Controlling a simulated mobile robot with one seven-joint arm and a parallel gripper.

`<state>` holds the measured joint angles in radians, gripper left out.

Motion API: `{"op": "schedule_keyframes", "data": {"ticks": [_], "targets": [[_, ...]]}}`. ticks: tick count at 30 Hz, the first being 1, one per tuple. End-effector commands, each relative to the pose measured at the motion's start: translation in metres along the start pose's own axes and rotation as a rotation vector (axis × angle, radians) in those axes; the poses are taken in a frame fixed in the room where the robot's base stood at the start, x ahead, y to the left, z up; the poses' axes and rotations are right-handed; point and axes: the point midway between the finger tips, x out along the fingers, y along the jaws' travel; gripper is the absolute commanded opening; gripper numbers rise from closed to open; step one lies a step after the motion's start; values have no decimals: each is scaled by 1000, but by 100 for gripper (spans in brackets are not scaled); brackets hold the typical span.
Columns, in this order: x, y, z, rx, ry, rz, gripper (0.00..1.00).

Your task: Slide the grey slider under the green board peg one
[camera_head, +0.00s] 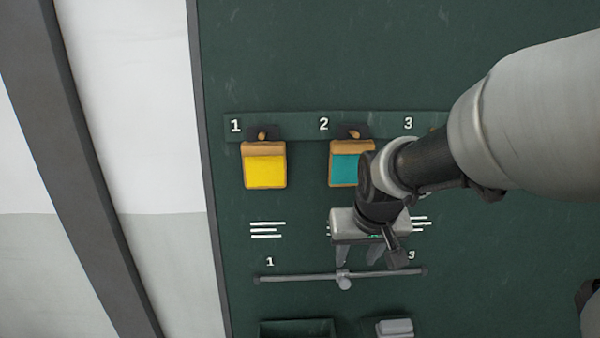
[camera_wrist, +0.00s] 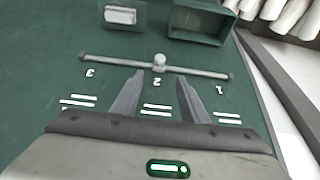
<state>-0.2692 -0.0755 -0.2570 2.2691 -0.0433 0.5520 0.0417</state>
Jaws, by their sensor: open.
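The grey slider (camera_head: 344,281) is a small round knob on a thin grey rail (camera_head: 300,277), near the rail's middle. In the wrist view the slider (camera_wrist: 159,62) sits beyond the number 2, between the painted 3 and 1. The green board (camera_head: 480,260) carries peg one (camera_head: 262,136), at the top left under a painted 1, with a yellow tag (camera_head: 265,171) hanging from it. My gripper (camera_head: 358,256) is open and empty. Its fingers point toward the rail, and in the wrist view the slider lies just past the gap between the fingertips (camera_wrist: 161,80).
A teal tag (camera_head: 344,168) hangs from peg two (camera_head: 353,134). My arm hides most of the area below the upper 3. A dark green bin (camera_head: 297,327) and a pale grey block (camera_head: 395,327) sit below the rail. The board's left edge (camera_head: 205,170) is clear.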

Motion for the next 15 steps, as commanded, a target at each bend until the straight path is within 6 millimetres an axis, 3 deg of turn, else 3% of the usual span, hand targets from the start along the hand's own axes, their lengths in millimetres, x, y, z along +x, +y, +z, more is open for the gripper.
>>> {"op": "schedule_keyframes", "data": {"ticks": [3,15], "targets": [[30,0,3,0,-7,2,40],[114,1,3,1,-4,2,40]]}}
